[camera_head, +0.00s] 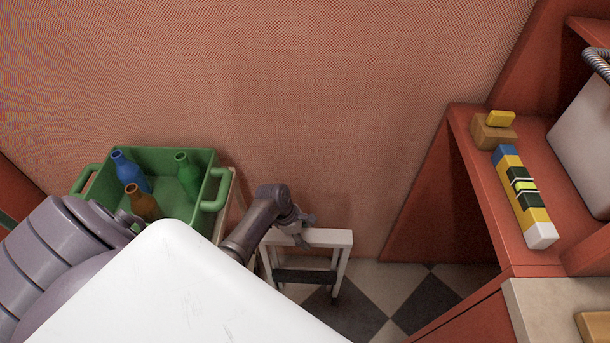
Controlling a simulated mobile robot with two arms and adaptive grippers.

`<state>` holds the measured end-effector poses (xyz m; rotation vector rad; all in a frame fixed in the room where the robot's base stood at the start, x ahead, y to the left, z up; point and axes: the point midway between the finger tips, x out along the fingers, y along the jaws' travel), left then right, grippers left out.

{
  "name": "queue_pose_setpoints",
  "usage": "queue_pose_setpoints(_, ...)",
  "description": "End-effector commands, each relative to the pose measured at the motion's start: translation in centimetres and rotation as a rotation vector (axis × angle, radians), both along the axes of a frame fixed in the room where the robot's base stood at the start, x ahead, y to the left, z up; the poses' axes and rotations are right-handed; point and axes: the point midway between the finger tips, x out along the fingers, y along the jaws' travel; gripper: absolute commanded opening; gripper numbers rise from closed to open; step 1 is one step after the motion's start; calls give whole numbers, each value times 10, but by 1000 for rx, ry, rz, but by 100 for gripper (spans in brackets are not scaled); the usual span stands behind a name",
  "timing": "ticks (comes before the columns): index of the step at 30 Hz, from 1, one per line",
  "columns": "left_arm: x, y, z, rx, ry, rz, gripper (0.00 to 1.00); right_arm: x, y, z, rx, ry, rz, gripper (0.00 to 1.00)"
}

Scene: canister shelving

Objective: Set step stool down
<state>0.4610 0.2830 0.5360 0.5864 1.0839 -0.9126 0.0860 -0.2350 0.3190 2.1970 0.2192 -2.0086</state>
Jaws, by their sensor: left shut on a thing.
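The white step stool (328,238) stands upright, low in the middle of the head view, near the patterned wall. A dark step (305,276) shows between its legs. My left gripper (297,232) is shut on the stool's top at its left part. My arm and a large white surface hide the stool's lower left side. I cannot tell whether its feet touch the checkered floor (363,310). My right gripper is out of view.
A green tray (213,190) with blue, green and brown bottles is left of the stool. A red shelf (484,205) at right bears a striped block bar (522,190), a wooden box (492,132) and a white canister (590,135). Checkered floor is bare right of the stool.

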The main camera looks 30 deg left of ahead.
Motion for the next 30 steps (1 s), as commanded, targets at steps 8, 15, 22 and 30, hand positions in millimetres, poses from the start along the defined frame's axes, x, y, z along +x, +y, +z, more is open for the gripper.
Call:
queue_pose_setpoints(8,5,0,4,-2,-11,0,4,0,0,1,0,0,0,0)
queue_pose_setpoints(15,0,0,-2,1,-1,-1,73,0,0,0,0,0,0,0)
queue_pose_setpoints(22,0,0,-2,1,-1,-1,77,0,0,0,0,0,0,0)
queue_pose_setpoints(30,-2,5,16,1,-2,0,77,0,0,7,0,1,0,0)
